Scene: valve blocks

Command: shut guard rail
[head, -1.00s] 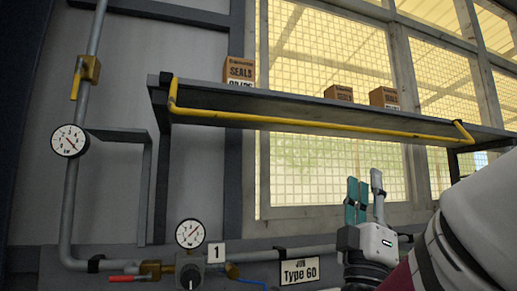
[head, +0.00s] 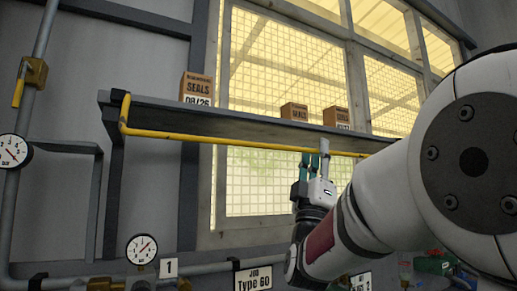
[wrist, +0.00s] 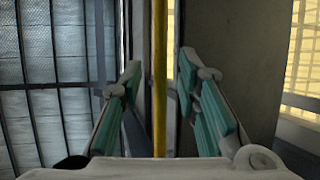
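The guard rail is a long yellow bar (head: 220,143) that runs along the front of the grey shelf (head: 240,117). Its bent left end rises to the shelf corner, and the bar hangs at about the shelf's lower edge. Its right end is hidden behind my arm. My gripper (head: 315,160) points up at the rail from below, with its fingertips at the bar's height. In the wrist view, the yellow bar (wrist: 160,80) passes between the teal-padded, spread fingers of my gripper (wrist: 160,85), with a gap on both sides.
A box marked SEALS (head: 197,89) and two smaller boxes (head: 294,111) (head: 336,116) stand on the shelf. A meshed window (head: 260,180) is behind. Below are a gauge (head: 141,249), pipes and a Type 60 sign (head: 253,279). A yellow-handled valve (head: 34,72) is at left.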

